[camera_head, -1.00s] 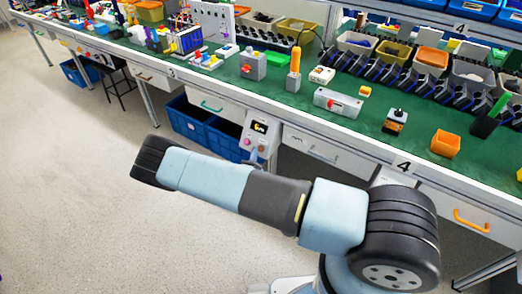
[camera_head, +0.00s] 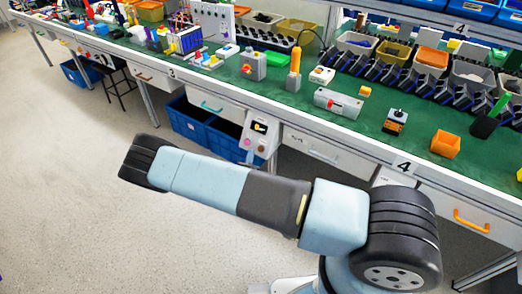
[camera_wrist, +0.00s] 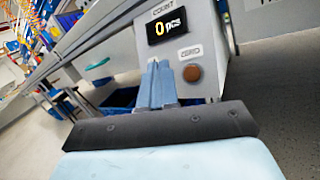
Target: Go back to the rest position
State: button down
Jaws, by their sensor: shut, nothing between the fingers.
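My gripper (camera_wrist: 158,85) shows in the wrist view with its two blue-grey fingers shut together and nothing between them. It points at a grey counter box (camera_wrist: 222,60) with a display reading "0 pcs" and a brown ZERO button. The fingertips appear just below the display and left of the button; I cannot tell the exact gap. In the head view the counter box (camera_head: 259,133) is fixed at the bench's front edge, beyond my arm. My gripper is mostly hidden behind my arm there.
A long green-topped workbench (camera_head: 290,103) runs across the head view, carrying several devices and bins. Blue crates (camera_head: 200,125) stand under it. An orange drawer handle (camera_head: 470,221) is at the right. The floor at left is clear.

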jog(key=shift+r, duration=0.1)
jog(key=s+d+r+m+g+h, duration=0.25)
jog(key=d+r+m+g, duration=0.4)
jog(key=r, duration=0.35)
jog(key=s+d+r+m+g+h, duration=0.1)
jog(key=d+r+m+g+h, duration=0.2)
jog(key=d+r+m+g, duration=0.45)
jog(key=s+d+r+m+g+h, duration=0.25)
jog(key=d+r+m, duration=0.35)
jog(key=r, duration=0.7)
jog(key=s+d+r+m+t+y, duration=0.2)
jog(key=s+r+m+y, duration=0.8)
jog(key=s+r, duration=1.4)
jog(key=shift+s+r+m+t+y, duration=0.35)
jog(key=shift+s+y, duration=0.6)
jog(key=shift+y, duration=0.25)
jog(key=shift+d, duration=0.15)
